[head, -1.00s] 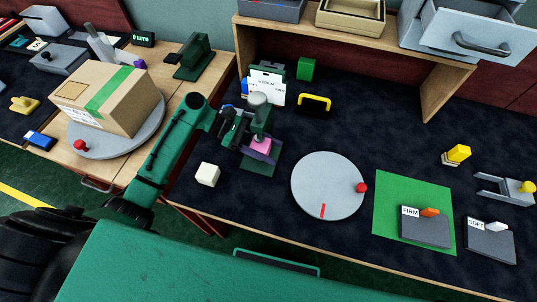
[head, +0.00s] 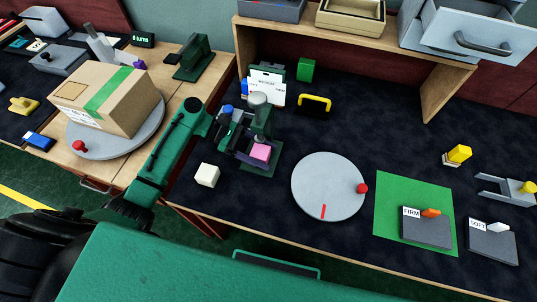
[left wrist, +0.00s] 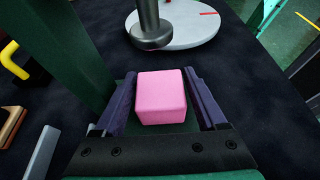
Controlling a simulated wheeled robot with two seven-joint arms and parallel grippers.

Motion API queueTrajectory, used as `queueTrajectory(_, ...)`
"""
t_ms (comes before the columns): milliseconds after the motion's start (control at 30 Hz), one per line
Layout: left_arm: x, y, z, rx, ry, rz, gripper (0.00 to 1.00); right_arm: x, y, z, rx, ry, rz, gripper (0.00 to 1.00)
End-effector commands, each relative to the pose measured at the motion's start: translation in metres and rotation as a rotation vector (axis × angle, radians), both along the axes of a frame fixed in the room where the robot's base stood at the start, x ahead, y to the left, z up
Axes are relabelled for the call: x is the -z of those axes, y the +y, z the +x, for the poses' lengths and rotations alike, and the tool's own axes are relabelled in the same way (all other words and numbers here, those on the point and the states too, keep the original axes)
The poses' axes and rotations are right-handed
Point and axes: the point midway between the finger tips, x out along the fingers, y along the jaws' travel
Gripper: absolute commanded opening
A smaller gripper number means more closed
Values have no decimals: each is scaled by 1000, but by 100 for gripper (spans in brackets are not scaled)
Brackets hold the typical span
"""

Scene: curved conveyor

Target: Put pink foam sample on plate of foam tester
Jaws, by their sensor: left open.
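The pink foam sample (head: 261,152) is a small cube sitting on the green plate of the foam tester (head: 260,172). In the left wrist view the pink foam sample (left wrist: 161,98) looks upright, with the tester's grey plunger (left wrist: 150,30) raised beyond it. My left gripper (head: 247,147) is at the tester's left side. Its purple fingers stand open on both sides of the cube, with a dark gap visible on each side near the palm. The cube's underside is hidden. My right gripper is not in view.
A white cube (head: 207,175) lies left of the tester. A yellow-handled item (head: 314,103) stands behind. Dark mat between is clear.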

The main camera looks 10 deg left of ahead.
Motion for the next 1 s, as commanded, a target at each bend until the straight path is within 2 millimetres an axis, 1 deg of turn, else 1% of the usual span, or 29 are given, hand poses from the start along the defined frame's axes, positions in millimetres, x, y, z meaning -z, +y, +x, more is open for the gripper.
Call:
queueTrajectory(33,-4,12,1,-2,-2,4,74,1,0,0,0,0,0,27)
queueTrajectory(200,-22,56,5,-4,-2,5,74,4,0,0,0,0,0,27)
queueTrajectory(300,-31,77,6,-1,-3,3,74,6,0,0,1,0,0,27)
queueTrajectory(400,-37,91,6,0,-2,2,74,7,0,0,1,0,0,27)
queueTrajectory(533,-41,96,6,1,-2,-1,74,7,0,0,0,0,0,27)
queueTrajectory(933,-41,95,6,1,-2,0,74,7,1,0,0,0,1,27)
queueTrajectory(1000,-45,95,6,1,-2,0,74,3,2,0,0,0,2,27)
